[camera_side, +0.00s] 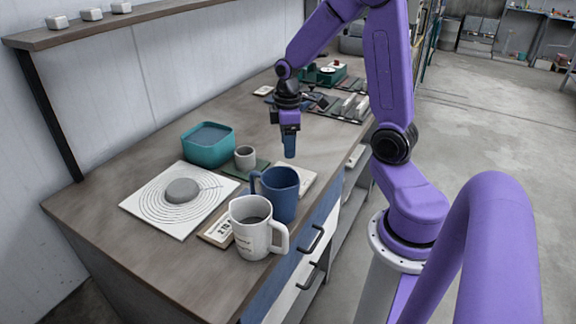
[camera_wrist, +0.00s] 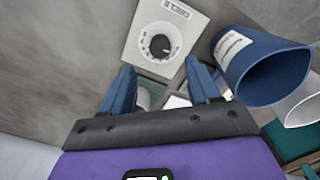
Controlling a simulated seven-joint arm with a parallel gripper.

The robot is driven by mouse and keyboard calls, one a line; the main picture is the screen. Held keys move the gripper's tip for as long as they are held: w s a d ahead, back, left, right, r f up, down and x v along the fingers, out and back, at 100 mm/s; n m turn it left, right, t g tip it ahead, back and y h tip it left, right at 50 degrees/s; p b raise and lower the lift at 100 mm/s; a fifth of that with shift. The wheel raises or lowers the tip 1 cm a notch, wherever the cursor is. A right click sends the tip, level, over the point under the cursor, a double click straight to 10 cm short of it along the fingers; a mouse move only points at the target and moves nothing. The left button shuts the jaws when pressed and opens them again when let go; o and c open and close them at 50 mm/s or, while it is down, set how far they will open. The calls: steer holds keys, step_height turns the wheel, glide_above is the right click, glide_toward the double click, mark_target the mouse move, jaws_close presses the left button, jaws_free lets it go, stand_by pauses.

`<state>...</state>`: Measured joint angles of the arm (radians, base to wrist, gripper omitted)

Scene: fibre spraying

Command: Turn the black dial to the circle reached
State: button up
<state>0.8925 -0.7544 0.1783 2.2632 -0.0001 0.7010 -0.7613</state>
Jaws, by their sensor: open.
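The black dial (camera_wrist: 160,46) sits on a pale panel (camera_wrist: 142,28) with marks around it, in the wrist view. Its setting is too small to read. In the side view the panel seems to be the pale plate (camera_side: 309,174) behind the blue jug; the dial is hidden there. A white sheet with concentric circles (camera_side: 148,208) lies on the bench, and a round grey patch (camera_side: 182,190) covers its centre. My gripper (camera_side: 289,155) hangs above the bench, pointing down. In the wrist view its blue fingers (camera_wrist: 160,76) are apart and empty, short of the dial.
The blue jug (camera_side: 277,198) stands close beside the panel, with a white jug (camera_side: 252,238) in front. A grey cup (camera_side: 245,158), teal tub (camera_side: 208,146) and framed number card (camera_side: 217,230) are nearby. The bench behind my gripper is partly clear.

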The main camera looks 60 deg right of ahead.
steer(key=shift+f, duration=3.95)
steer(key=shift+c, duration=0.2)
steer(key=c, duration=1)
